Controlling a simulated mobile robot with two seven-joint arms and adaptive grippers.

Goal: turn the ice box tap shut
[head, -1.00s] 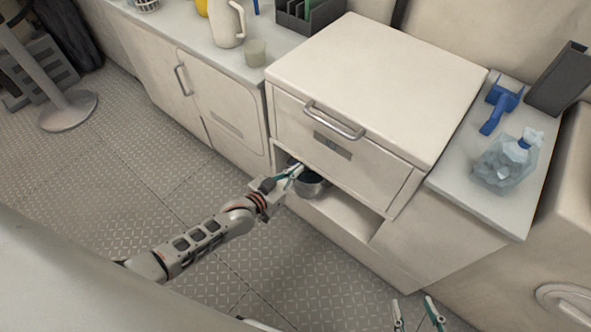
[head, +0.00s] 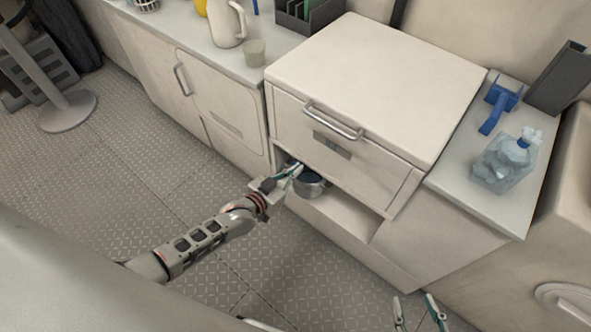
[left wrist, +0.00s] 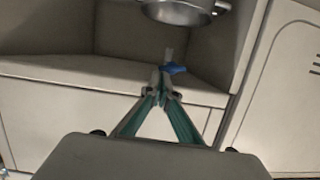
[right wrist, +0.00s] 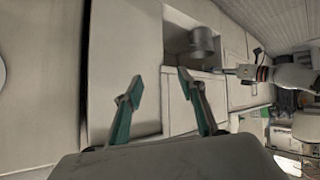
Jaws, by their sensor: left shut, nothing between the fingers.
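The ice box (head: 345,138) is a cream cabinet with a bar handle and an open recess below its front. The tap (left wrist: 173,68) shows a small blue lever under a pale stem in the left wrist view. In the head view, the tap is hidden. My left gripper (head: 296,170) is shut and reaches into the recess's left end. Its tips (left wrist: 161,76) are right beside the blue lever; I cannot tell whether they touch. My right gripper (right wrist: 160,82) is open and empty, low in front of the cabinet; its fingertips show in the head view (head: 417,305).
A metal pot (head: 309,186) sits in the recess, close to my left fingers. A side counter (head: 490,205) holds a blue tool (head: 497,108) and a clear container (head: 506,160). A pale jug (head: 227,24) stands on the back counter.

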